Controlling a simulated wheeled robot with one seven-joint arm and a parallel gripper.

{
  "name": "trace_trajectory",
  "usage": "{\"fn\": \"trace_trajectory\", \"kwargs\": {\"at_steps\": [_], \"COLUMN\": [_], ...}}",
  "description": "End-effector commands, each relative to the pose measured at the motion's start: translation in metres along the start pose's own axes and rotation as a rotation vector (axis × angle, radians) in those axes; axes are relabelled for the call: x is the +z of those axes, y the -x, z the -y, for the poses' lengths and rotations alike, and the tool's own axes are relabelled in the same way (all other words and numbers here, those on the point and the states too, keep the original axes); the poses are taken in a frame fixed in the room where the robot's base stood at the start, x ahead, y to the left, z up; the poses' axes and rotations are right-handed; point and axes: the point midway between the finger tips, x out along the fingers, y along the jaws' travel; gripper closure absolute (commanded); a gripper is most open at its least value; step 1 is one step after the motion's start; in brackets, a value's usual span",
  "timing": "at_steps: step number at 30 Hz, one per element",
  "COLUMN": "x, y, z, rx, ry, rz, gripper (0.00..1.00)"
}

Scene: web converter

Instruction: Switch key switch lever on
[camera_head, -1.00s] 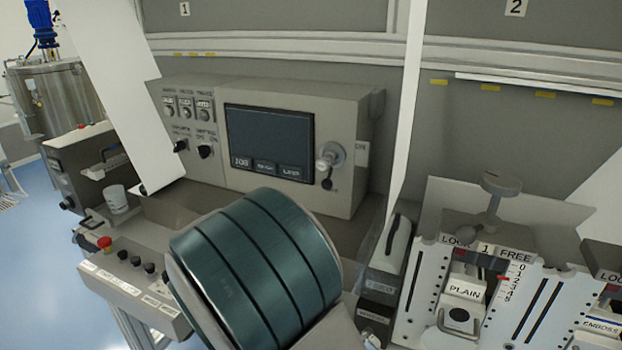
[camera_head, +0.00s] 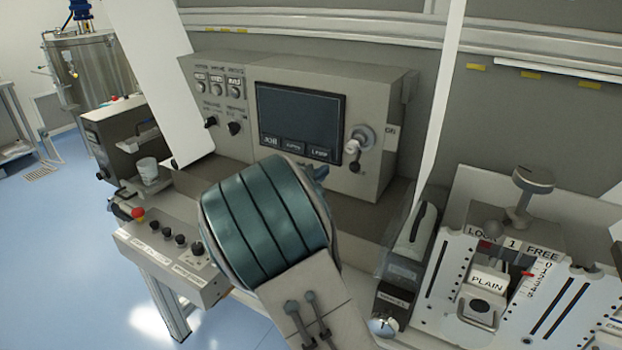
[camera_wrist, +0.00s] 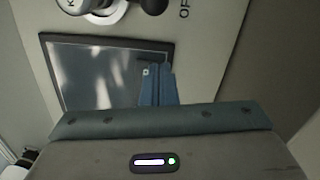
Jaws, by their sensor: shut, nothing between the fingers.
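The key switch (camera_head: 360,139) sits on the grey control panel, right of the dark screen (camera_head: 299,117). It has a round light base and a lever with a dark ball end (camera_head: 355,167) hanging downward, and an "ON" label to its right. In the wrist view, the key switch (camera_wrist: 97,9) is at the top edge, partly cut off, with part of an "OF" label beside it. My gripper (camera_wrist: 158,72) is shut and empty in front of the screen, apart from the switch. In the head view my arm hides most of the gripper.
Small knobs (camera_head: 217,86) line the panel's left. A button box with a red emergency button (camera_head: 138,213) stands at lower left. A slotted white unit marked PLAIN (camera_head: 487,281) and a grey device (camera_head: 408,250) stand at right.

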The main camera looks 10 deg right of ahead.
Motion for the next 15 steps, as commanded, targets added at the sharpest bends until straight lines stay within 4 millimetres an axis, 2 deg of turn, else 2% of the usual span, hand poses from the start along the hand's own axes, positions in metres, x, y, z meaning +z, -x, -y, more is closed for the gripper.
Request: {"fn": "trace_trajectory", "kwargs": {"at_steps": [1, 7, 15], "x": [0.001, 0.029, 0.039], "y": [-0.011, -0.015, -0.018], "z": [-0.002, -0.002, 0.000], "rx": [0.002, -0.001, 0.000], "ry": [0.002, 0.000, 0.000], "rz": [0.004, 0.000, -0.001], "gripper": [1.00, 1.00, 1.00]}}
